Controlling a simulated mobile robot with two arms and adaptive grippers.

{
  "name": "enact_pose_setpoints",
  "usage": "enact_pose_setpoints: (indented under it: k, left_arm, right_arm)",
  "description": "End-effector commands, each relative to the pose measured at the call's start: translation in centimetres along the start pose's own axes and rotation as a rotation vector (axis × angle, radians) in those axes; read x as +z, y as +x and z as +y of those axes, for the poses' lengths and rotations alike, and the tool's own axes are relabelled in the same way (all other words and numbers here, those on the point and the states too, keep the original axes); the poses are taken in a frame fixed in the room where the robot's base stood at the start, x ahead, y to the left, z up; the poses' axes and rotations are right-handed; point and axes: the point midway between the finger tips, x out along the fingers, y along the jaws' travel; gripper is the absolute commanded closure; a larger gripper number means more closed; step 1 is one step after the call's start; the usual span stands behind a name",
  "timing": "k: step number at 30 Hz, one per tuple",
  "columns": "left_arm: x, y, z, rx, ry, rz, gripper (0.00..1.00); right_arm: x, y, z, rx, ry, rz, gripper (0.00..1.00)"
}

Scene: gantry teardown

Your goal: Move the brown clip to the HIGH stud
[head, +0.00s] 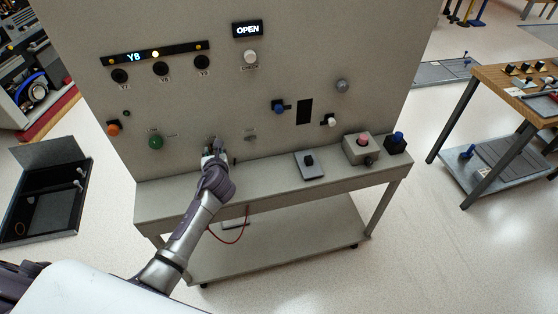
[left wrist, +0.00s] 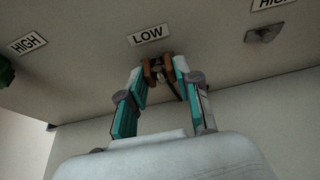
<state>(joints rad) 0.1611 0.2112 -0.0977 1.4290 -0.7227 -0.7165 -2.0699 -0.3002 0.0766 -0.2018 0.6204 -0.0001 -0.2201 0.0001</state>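The brown clip (left wrist: 158,69) is at the panel just under the LOW label (left wrist: 148,35), at a small light stud. My left gripper (left wrist: 160,76) has its teal fingers on both sides of the clip, and they appear to touch it. In the head view my left gripper (head: 214,157) is at the lower panel and hides the clip. A metal stud plate (left wrist: 264,34) sits to the right in the left wrist view under a partly cut-off HIGH label (left wrist: 272,3). It also shows in the head view (head: 250,138). My right gripper is not in view.
Another HIGH label (left wrist: 27,43) is at the left by a green knob (head: 156,142). A red cable (head: 237,240) hangs below the bench ledge (head: 260,172).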

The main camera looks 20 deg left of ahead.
Motion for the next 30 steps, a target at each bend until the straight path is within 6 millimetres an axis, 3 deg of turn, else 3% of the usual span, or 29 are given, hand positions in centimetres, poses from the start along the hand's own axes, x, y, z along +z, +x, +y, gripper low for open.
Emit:
enact_pose_setpoints:
  k: [1,3,4,21,30]
  left_arm:
    - [0.0,0.0,0.0,0.000,0.000,0.000,0.88]
    - [0.0,0.0,0.0,0.000,0.000,0.000,0.99]
    - [0.0,0.0,0.0,0.000,0.000,0.000,1.00]
    - [-0.6,-1.3,0.0,0.000,0.002,0.002,1.00]
    - [-1.5,-4.0,0.0,0.000,0.002,0.002,1.00]
  right_arm:
    - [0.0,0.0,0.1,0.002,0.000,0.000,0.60]
    - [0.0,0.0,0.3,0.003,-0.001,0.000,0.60]
    - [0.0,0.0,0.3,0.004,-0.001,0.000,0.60]
    - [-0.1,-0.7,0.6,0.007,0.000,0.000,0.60]
    - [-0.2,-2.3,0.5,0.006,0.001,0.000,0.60]
